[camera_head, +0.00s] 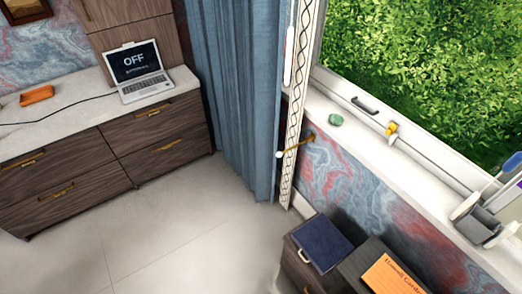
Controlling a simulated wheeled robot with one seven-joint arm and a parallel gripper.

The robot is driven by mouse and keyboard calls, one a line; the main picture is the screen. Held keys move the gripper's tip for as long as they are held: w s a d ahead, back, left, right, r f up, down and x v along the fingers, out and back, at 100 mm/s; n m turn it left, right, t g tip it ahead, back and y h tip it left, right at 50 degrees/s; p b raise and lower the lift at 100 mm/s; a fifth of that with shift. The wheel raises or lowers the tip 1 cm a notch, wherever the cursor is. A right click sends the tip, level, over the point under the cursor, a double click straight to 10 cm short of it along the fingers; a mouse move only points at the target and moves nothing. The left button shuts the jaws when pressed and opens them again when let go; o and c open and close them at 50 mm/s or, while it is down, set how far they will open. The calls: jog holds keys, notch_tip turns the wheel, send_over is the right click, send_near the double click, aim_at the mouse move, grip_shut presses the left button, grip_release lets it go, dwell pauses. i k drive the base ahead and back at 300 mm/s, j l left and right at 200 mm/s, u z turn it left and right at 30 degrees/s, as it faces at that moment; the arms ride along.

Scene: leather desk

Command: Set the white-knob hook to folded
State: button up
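The white-knob hook (294,147) is a thin brass-coloured rod on the patterned wall below the window, beside the curtain's trim. Its wall end is at the upper right. The rod sticks out to the lower left across the pale trim strip, and its small white knob (279,154) shows in front of the blue curtain. It looks swung out from the wall rather than lying flat along it.
A blue curtain (236,90) hangs left of the hook. A dark blue box or book (322,243) and an orange item (393,275) lie on low furniture below. A white sill (365,140) holds a green object (335,120). Drawers with a laptop (140,72) stand left. Open floor lies between.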

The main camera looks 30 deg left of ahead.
aim_at(279, 154)
jog(key=u, duration=1.2)
jog(key=i+j+z, duration=0.1)
jog(key=i+j, duration=0.2)
jog(key=i+j+z, duration=0.25)
jog(key=i+j, duration=0.25)
jog(key=j, duration=0.2)
jog(key=i+j+z, duration=0.1)
jog(key=j, duration=0.25)
jog(key=i+j+z, duration=0.1)
jog(key=i+j, duration=0.25)
jog(key=i+j+z, duration=0.15)
jog(key=j, duration=0.35)
jog(key=i+j+z, duration=0.1)
jog(key=i+j, duration=0.15)
jog(key=j, duration=0.15)
jog(key=i+j+z, duration=0.1)
jog(key=j, duration=0.35)
jog(key=i, duration=0.55)
